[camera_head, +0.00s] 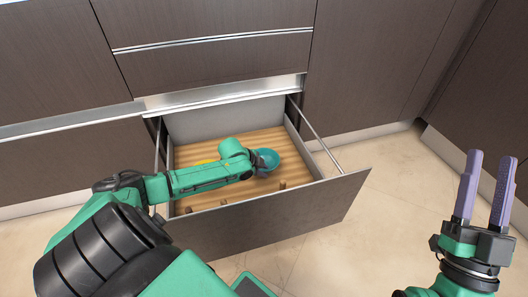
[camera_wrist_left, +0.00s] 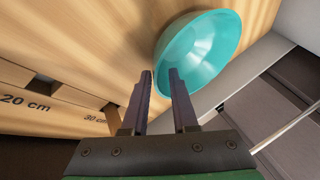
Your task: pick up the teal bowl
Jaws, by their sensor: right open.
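The teal bowl (camera_head: 268,157) sits in the open drawer near its right side. In the left wrist view the bowl (camera_wrist_left: 205,45) shows its hollow inside, with the wood drawer floor around it. My left gripper (camera_head: 257,168) is at the bowl, and its fingers are mostly hidden in the head view. In the left wrist view its fingers (camera_wrist_left: 160,72) are apart, with the bowl's near-left rim between or just beyond them; contact cannot be told. My right gripper (camera_head: 491,155) is open and empty, pointing up at the far right, away from the drawer.
The drawer (camera_head: 290,215) is pulled out, with wooden pegs and a metal rail on each side. Dark cabinets (camera_head: 380,60) stand behind. Tiled floor (camera_head: 375,225) is clear to the right.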

